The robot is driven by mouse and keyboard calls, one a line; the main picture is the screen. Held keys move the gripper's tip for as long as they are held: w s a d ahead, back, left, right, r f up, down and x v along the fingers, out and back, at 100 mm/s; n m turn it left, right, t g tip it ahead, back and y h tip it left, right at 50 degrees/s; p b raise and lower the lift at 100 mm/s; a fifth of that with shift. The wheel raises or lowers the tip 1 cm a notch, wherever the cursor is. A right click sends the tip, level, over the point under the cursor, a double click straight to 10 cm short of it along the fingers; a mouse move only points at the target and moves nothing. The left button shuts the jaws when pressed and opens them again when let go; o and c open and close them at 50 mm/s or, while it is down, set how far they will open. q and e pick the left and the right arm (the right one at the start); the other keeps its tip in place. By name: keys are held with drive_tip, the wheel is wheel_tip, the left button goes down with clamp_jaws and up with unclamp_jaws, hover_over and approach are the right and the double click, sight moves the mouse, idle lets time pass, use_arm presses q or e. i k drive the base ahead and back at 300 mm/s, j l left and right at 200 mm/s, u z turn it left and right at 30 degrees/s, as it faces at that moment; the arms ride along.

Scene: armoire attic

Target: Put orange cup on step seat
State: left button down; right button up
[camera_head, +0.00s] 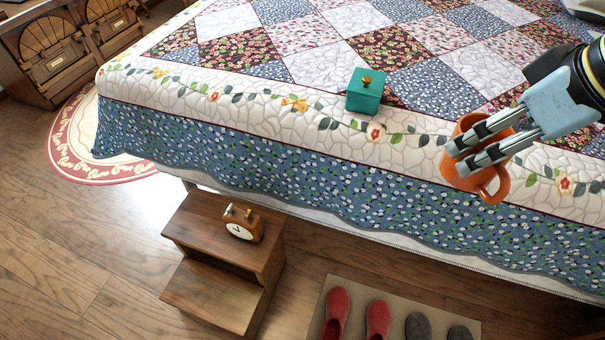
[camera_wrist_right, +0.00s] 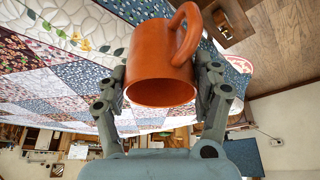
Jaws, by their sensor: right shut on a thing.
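The orange cup (camera_head: 474,178) is at the right in the head view, in front of the bed's near edge. My right gripper (camera_head: 482,150) is shut on it, with the fingers across its body and the handle toward the lower right. In the right wrist view the orange cup (camera_wrist_right: 160,78) sits between the two fingers of my right gripper (camera_wrist_right: 162,90), handle at the top. The step seat (camera_head: 225,240) is a brown wooden two-step piece on the floor at lower left of the bed. My left gripper is not in view.
A teal box (camera_head: 365,91) sits on the quilted bed (camera_head: 300,125). A mat (camera_head: 400,305) with red and grey shoes lies on the floor right of the step seat. Bare floor lies left.

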sight(198, 222)
drive_tip(key=j, duration=1.15)
drive_tip(key=i+j, duration=0.1)
drive_tip(key=j, duration=1)
drive_tip(key=i+j, duration=0.1)
drive_tip(key=j, duration=0.25)
drive_tip(key=i+j, duration=0.1)
drive_tip(key=j, duration=0.25)
